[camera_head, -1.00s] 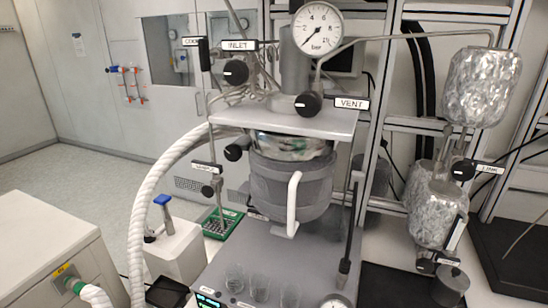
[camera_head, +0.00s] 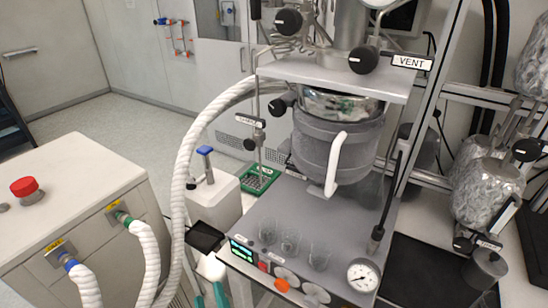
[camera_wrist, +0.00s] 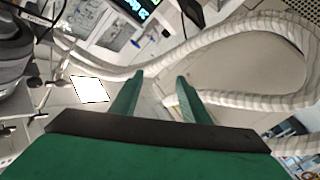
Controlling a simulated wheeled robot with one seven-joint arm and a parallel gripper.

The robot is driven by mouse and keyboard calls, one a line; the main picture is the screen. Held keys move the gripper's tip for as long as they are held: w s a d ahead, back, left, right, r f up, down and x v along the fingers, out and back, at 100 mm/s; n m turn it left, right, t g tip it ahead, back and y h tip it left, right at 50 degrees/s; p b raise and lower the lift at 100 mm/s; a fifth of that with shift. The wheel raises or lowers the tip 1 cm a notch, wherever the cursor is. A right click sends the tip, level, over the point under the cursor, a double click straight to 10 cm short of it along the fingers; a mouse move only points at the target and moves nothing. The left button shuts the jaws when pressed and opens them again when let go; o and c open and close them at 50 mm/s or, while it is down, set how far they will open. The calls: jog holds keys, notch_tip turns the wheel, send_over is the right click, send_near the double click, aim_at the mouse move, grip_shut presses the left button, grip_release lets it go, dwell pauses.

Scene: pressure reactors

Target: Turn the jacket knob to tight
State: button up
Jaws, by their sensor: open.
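The reactor's grey jacketed vessel (camera_head: 330,150) with a white handle (camera_head: 333,165) stands under a metal plate in the head view. No label naming a jacket knob is legible, so I cannot tell which knob it is. Black knobs show at the vent (camera_head: 363,59), above the plate at the left (camera_head: 288,22), and below the plate (camera_head: 277,105). An orange knob (camera_head: 281,285) sits on the base's front panel. My gripper (camera_head: 207,291) has green fingers and is low, left of this panel. In the wrist view my gripper (camera_wrist: 159,80) is open and empty.
A thick white ribbed hose (camera_head: 184,170) loops down left of the reactor. It crosses behind my fingers in the wrist view. A white cabinet (camera_head: 75,185) with a red button (camera_head: 25,188) stands at left. Glass beakers (camera_head: 290,242) stand on the reactor base. Foil-wrapped vessels (camera_head: 487,190) are at right.

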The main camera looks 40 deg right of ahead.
jog(key=w+d+r+h, duration=0.3)
jog(key=w+d+r, duration=0.15)
jog(key=r, duration=0.25)
jog(key=w+d+r+h, duration=0.2)
jog(key=w+d+r, duration=0.1)
jog(key=d+r, duration=0.3)
jog(key=m+g+h, duration=0.4)
jog(key=m+h, duration=0.1)
jog(key=h, duration=0.2)
send_near(276, 111)
jog(key=x, duration=0.8)
jog(key=c, duration=0.8)
